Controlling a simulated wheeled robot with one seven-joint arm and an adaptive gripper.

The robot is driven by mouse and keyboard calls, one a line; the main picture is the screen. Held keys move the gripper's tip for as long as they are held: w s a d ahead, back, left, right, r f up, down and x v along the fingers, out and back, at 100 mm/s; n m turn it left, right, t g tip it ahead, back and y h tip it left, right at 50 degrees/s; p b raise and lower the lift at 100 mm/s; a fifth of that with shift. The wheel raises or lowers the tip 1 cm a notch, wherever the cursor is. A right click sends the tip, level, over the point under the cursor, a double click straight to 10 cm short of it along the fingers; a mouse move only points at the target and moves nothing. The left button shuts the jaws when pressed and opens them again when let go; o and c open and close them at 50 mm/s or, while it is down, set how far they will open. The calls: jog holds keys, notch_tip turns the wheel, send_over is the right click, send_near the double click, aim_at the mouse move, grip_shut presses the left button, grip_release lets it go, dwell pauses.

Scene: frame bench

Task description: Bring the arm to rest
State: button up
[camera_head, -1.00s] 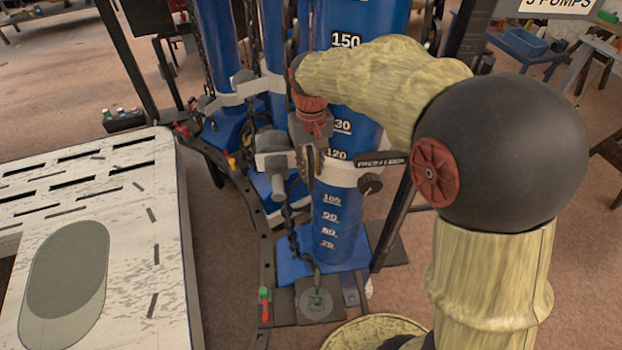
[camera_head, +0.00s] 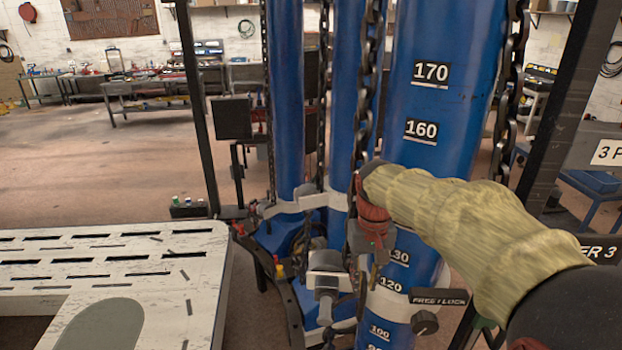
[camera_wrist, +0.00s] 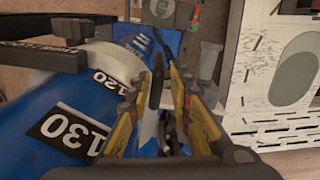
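My arm, in a yellowish sleeve, comes in from the right in the head view and ends at a dark red wrist (camera_head: 372,212) in front of the blue cylinders. In the wrist view my gripper (camera_wrist: 166,98) has two yellow fingers with a clear gap between them. It looks open. Dark chain-like and grey parts show in and beyond the gap; I see nothing clearly gripped. The large blue cylinder (camera_head: 440,70) with number labels stands right beside the wrist, and its 130 label (camera_wrist: 72,130) is close on the left in the wrist view. The fingertips are hard to make out in the head view.
Chains (camera_head: 365,90) hang by the cylinders. A grey fitting (camera_head: 326,275) and a FREE/LOCK knob (camera_head: 425,321) are near the wrist. A dark post (camera_head: 575,110) stands right. A white slotted table (camera_head: 175,250) is at lower left. Open floor (camera_head: 90,165) lies behind it.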

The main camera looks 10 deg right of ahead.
jog(key=s+f+t+b, duration=0.2)
jog(key=s+f+b, duration=0.2)
jog(key=s, duration=0.7)
jog(key=s+f+t+b, duration=0.3)
jog(key=s+b, duration=0.5)
jog(key=s, duration=0.3)
jog(key=shift+f+t, duration=0.3)
jog(key=shift+f, duration=0.4)
